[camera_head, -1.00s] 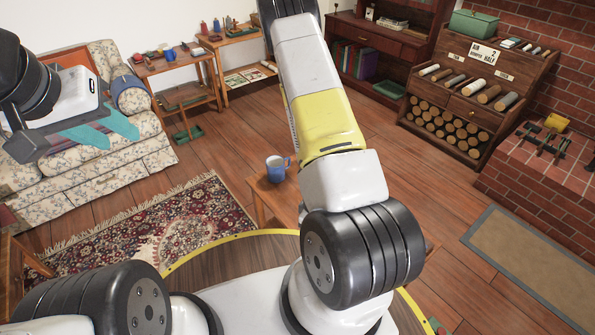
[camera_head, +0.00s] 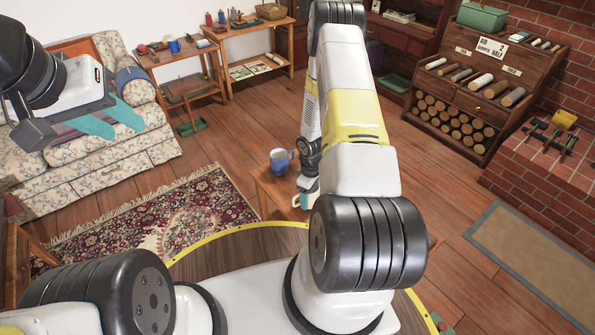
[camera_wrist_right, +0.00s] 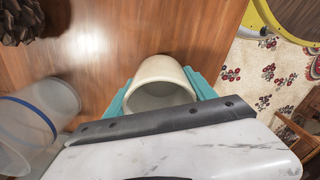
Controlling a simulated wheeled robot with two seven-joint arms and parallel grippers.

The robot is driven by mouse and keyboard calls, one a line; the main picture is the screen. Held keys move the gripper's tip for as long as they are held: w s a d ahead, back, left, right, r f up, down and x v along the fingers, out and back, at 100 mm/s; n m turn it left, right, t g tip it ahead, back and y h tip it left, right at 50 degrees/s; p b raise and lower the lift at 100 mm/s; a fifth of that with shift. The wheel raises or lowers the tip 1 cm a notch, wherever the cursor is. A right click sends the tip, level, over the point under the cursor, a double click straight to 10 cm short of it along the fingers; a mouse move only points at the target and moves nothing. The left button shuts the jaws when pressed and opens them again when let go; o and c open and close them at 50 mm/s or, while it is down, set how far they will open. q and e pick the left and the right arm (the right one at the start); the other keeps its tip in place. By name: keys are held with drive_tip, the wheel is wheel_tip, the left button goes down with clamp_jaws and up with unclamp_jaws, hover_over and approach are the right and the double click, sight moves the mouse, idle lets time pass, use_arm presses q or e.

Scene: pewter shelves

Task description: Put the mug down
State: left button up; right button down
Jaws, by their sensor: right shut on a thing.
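A cream mug (camera_wrist_right: 162,86) is between the teal fingers of my right gripper (camera_wrist_right: 160,94) in the right wrist view, its open mouth toward the camera. No handle shows on it. Brown wood lies beyond it; I cannot tell whether the mug touches the wood. In the head view my right gripper (camera_head: 301,201) is low at the small wooden table (camera_head: 266,184), mostly hidden behind my arm. My left gripper (camera_head: 108,118) is open and empty, in front of the sofa.
In the right wrist view a clear container with a blue band (camera_wrist_right: 38,115) is close on the left and a pine cone (camera_wrist_right: 20,20) at the top left. The patterned rug (camera_head: 165,222) lies left of the table. A sofa (camera_head: 130,155) and log rack (camera_head: 470,95) stand farther back.

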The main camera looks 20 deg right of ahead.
drive_tip(key=shift+f, duration=0.3)
drive_tip(key=shift+c, duration=1.1)
unclamp_jaws()
